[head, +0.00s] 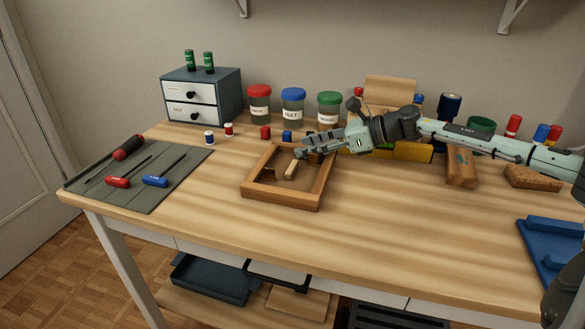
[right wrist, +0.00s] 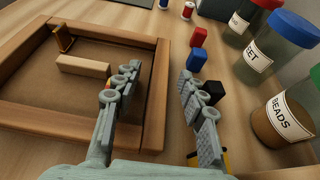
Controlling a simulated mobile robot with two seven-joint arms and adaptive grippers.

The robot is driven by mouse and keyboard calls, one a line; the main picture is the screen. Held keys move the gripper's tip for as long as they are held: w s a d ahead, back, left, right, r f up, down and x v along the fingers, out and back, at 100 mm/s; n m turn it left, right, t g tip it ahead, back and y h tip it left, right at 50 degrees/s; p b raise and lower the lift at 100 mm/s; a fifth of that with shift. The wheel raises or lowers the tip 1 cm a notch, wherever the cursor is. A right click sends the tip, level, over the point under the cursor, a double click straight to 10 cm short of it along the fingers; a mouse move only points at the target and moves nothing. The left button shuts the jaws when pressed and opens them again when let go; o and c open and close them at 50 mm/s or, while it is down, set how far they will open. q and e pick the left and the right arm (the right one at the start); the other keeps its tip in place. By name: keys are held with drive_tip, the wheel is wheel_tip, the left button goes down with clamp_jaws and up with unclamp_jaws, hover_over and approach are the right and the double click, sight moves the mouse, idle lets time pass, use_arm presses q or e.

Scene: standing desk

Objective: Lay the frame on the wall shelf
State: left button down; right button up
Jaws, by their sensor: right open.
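The wooden frame (head: 281,198) lies flat on the desk, left of centre, with a brown inside panel. A small light wooden block and a bracket-like piece show inside it. My right gripper (head: 303,146) is at the frame's back edge, open. In the right wrist view, its fingers (right wrist: 158,85) are apart: one over the inside of the frame (right wrist: 154,104), the other outside, with a rail running between them. I cannot tell whether either finger touches the wood. Only brackets (head: 513,14) show on the wall at the top; the shelf board is out of view. My left gripper is out of view.
Red (head: 265,132) and blue cubes stand just behind the frame, near the outer finger. Labelled jars (head: 293,105) and a drawer box (head: 201,95) stand at the back. Screwdrivers lie on a grey mat (head: 165,197) at left. The front middle of the desk is clear.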

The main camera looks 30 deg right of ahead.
drive_tip(key=shift+c, duration=0.2)
clamp_jaws()
drive_tip(key=shift+r, duration=0.15)
idle(0.3)
